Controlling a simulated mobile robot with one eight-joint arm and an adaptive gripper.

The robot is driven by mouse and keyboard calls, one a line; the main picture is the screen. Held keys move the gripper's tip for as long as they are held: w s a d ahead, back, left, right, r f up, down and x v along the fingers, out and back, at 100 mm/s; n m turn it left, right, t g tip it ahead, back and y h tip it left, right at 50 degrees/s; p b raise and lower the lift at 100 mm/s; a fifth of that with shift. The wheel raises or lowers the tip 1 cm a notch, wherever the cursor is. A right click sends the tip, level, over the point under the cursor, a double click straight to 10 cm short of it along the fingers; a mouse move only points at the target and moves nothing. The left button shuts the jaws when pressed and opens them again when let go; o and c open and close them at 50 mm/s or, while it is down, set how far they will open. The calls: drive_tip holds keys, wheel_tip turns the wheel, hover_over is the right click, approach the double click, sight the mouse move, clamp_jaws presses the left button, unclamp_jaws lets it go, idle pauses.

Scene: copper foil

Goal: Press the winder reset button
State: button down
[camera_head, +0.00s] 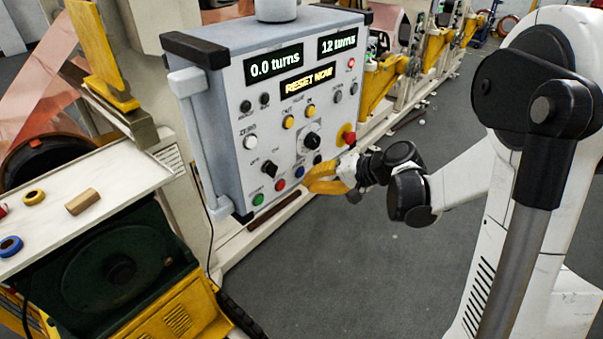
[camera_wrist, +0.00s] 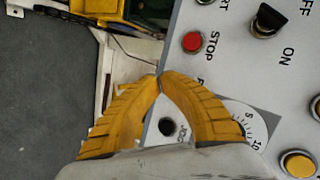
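The winder's grey control panel (camera_head: 225,140) shows "0.0 turns", "12 turns" and a lit "RESET NOW" display (camera_head: 307,80). Its bottom row has a green button (camera_head: 258,199), a red button (camera_head: 280,185) and a blue button (camera_head: 299,172); their labels are too small to read here. In the wrist view the red button (camera_wrist: 193,42) is marked STOP, and a label starting with "R" beside it is partly covered. The blue button is hidden there. My gripper (camera_head: 308,184) is beside the panel's lower right; its yellow fingertips (camera_wrist: 160,76) meet, with nothing held.
A red emergency knob (camera_head: 349,137) on a yellow base sits just above my gripper. A white shelf (camera_head: 110,175) with tape rolls stands at the left, above a green and yellow machine. The grey floor (camera_head: 370,270) below and right of the panel is clear.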

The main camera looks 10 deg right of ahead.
idle(0.4)
drive_tip(key=shift+w+a, duration=0.3)
drive_tip(key=shift+w, duration=0.05)
drive_tip(key=shift+w+a+b, duration=0.2)
drive_tip(key=shift+w+b, duration=0.2)
idle(0.8)
idle(0.3)
drive_tip(key=shift+s+d, duration=0.45)
drive_tip(key=shift+s, duration=0.3)
drive_tip(key=s+d, duration=0.1)
drive_tip(key=s, duration=0.1)
drive_tip(key=s+d+b, duration=0.1)
drive_tip(key=s, duration=0.1)
drive_tip(key=shift+s+d, duration=0.1)
drive_tip(key=shift+d, duration=0.25)
idle(0.8)
